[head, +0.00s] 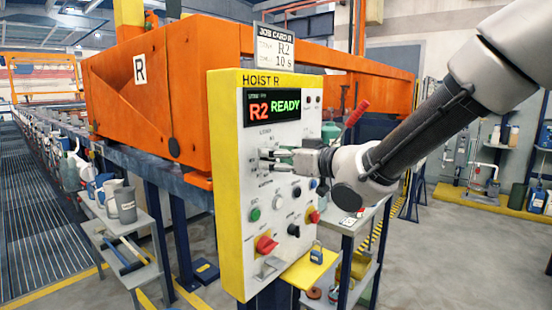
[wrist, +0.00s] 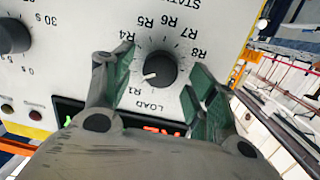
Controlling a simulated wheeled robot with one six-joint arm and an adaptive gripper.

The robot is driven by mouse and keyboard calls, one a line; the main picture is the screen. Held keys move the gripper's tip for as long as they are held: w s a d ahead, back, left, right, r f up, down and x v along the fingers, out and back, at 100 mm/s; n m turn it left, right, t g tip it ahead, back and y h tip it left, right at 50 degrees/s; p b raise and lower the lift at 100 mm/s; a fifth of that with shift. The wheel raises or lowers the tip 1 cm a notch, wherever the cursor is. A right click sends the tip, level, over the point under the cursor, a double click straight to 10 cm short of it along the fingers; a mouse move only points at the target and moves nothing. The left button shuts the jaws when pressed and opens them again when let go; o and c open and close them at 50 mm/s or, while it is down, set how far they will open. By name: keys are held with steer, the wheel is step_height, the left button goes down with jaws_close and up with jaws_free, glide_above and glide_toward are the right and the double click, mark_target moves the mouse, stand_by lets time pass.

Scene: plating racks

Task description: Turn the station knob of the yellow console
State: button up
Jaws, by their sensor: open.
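The yellow console (head: 225,185) has a white face and stands in the middle of the head view, with "HOIST R" on top. Its screen (head: 273,107) reads "R2 READY". The black round station knob (wrist: 158,69) shows in the wrist view, with labels from LOAD and R1 to R8 around it. Its white mark points left and slightly down in that picture; some labels on that side are hidden by a finger. My gripper (wrist: 160,80) is open, with one green-padded finger on each side of the knob and gaps visible. In the head view my gripper (head: 276,158) hides the knob.
Another black knob (wrist: 12,36), marked in seconds, sits left in the wrist view. Lower on the console are a red knob (head: 266,245), several buttons and a padlock (head: 317,252). A job card (head: 274,46) above reads R2, 10 s. A cart with jugs (head: 120,198) stands left.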

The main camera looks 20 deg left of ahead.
steer(key=v, duration=1.1)
steer(key=shift+d, duration=0.25)
steer(key=shift+s, duration=0.1)
steer(key=w+d+f+m+h, duration=0.1)
steer(key=w+d+f+h, duration=0.1)
steer(key=d+f+h, duration=0.8)
steer(key=s+d+f+m+g+h, duration=0.1)
steer(key=s+d+f, duration=0.1)
steer(key=d, duration=0.4)
steer(key=s+d+f+m+g+h, duration=0.1)
steer(key=d+f+m, duration=0.15)
steer(key=d, duration=0.45)
steer(key=s+d+r+m+h, duration=0.1)
steer(key=s+d+r+m, duration=0.1)
steer(key=s+d, duration=0.6)
steer(key=s+d+r+m+g+h, duration=0.1)
steer(key=s+d+m, duration=0.4)
steer(key=d, duration=1)
steer(key=s+r+h, duration=0.1)
steer(key=s+r, duration=0.1)
steer(key=shift+s, duration=0.4)
